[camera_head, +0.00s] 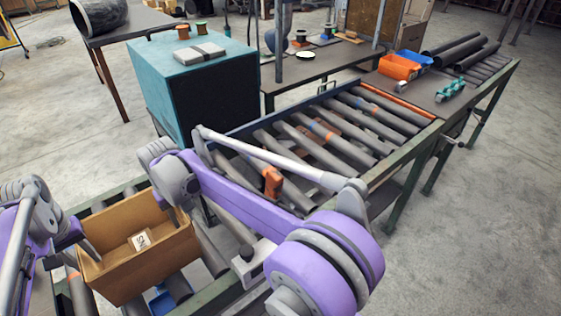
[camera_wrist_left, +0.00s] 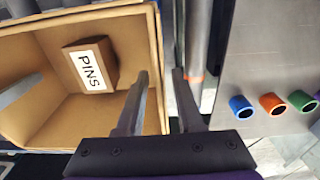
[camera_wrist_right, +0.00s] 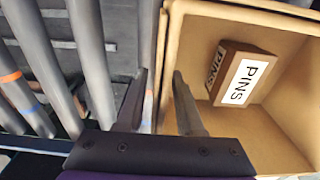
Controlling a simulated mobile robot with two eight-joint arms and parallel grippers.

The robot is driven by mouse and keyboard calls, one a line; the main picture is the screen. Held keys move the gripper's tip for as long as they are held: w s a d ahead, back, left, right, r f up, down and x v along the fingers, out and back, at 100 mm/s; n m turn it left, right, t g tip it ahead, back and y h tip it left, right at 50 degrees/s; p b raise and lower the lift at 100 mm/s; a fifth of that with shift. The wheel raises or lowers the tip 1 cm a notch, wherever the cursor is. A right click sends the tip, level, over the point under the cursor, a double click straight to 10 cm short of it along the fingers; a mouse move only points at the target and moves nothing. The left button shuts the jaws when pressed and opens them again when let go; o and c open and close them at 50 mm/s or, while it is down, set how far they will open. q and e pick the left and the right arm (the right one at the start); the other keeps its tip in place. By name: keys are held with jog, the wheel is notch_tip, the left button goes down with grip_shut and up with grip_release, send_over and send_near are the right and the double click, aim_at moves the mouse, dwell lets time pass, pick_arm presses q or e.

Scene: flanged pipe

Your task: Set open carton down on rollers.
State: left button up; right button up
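The open brown carton (camera_head: 150,262) is over the near roller conveyor at lower left in the head view. A small box labelled PINS (camera_head: 140,241) lies inside it. My left gripper (camera_wrist_left: 160,75) straddles one carton wall, one finger inside and one outside, with a gap at the outer finger. My right gripper (camera_wrist_right: 160,75) straddles the opposite wall in the same way, also with a gap outside. Both grippers look open. The carton's underside is hidden, so I cannot tell whether it touches the rollers (camera_head: 208,250).
A teal cabinet (camera_head: 160,95) stands behind the conveyor, beside the far roller section (camera_head: 320,140). An orange bin (camera_head: 400,67), a blue bin and dark pipes (camera_head: 455,50) are at the far right end. A blue object (camera_head: 160,302) shows under the carton.

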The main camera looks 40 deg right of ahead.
pick_arm(q)
jog(key=r, duration=0.9)
jog(key=shift+s+r, duration=0.35)
jog(key=shift+r, duration=0.15)
pick_arm(e)
jog(key=r, duration=0.8)
jog(key=s+r, duration=0.1)
jog(key=r, duration=0.3)
jog(key=shift+w, duration=0.1)
jog(key=shift+f, duration=0.1)
